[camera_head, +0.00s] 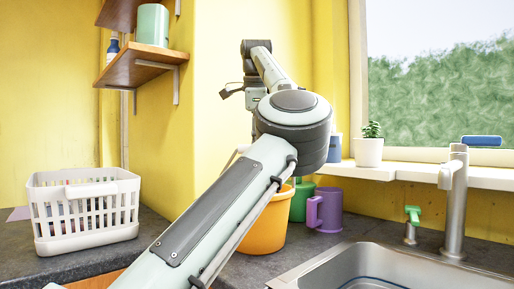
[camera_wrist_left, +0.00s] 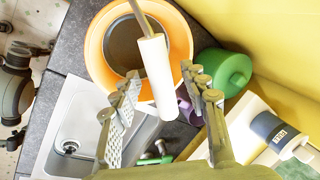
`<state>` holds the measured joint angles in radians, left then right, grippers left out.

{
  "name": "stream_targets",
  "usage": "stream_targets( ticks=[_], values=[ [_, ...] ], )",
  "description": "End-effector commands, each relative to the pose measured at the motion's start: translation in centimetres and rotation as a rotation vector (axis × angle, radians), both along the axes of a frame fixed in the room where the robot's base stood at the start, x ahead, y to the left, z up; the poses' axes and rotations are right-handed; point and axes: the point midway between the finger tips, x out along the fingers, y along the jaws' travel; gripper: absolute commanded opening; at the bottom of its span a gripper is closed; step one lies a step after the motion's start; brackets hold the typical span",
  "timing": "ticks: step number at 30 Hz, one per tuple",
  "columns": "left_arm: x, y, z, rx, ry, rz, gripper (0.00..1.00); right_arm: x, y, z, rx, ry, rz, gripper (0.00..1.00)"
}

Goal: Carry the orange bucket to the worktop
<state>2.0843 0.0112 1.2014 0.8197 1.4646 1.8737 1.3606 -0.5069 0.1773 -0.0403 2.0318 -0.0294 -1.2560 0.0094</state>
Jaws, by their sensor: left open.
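The orange bucket (camera_head: 265,225) stands on the dark grey worktop (camera_head: 325,238) beside the sink, partly hidden behind my left arm. In the left wrist view the bucket (camera_wrist_left: 96,48) is seen from above, with a dark round inside and a raised handle with a white grip (camera_wrist_left: 158,78). My left gripper (camera_wrist_left: 163,82) is open above the bucket, its two fingers on either side of the white grip in the picture. Whether they touch it I cannot tell. In the head view the gripper is mostly hidden behind the arm. My right gripper is not in view.
A green container (camera_head: 300,200) and a purple mug (camera_head: 325,210) stand close right of the bucket. The sink (camera_head: 390,270) and tap (camera_head: 455,205) lie at right. A potted plant (camera_head: 368,152) stands on the windowsill. A white basket (camera_head: 83,212) stands at left, below shelves (camera_head: 140,70).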

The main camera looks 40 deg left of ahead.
Motion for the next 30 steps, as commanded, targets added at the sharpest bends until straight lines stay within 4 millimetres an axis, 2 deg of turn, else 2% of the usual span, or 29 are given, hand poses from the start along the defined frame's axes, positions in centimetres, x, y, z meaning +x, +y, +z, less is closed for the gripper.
stream_targets(
  ticks=[13,30],
  values=[
    [0.0,0.0,0.0,-0.001,0.001,0.000,0.44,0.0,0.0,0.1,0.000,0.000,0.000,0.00],
    [-0.4,-0.4,2.2,-0.001,0.001,0.000,0.44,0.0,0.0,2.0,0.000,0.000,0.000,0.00]
  ],
)
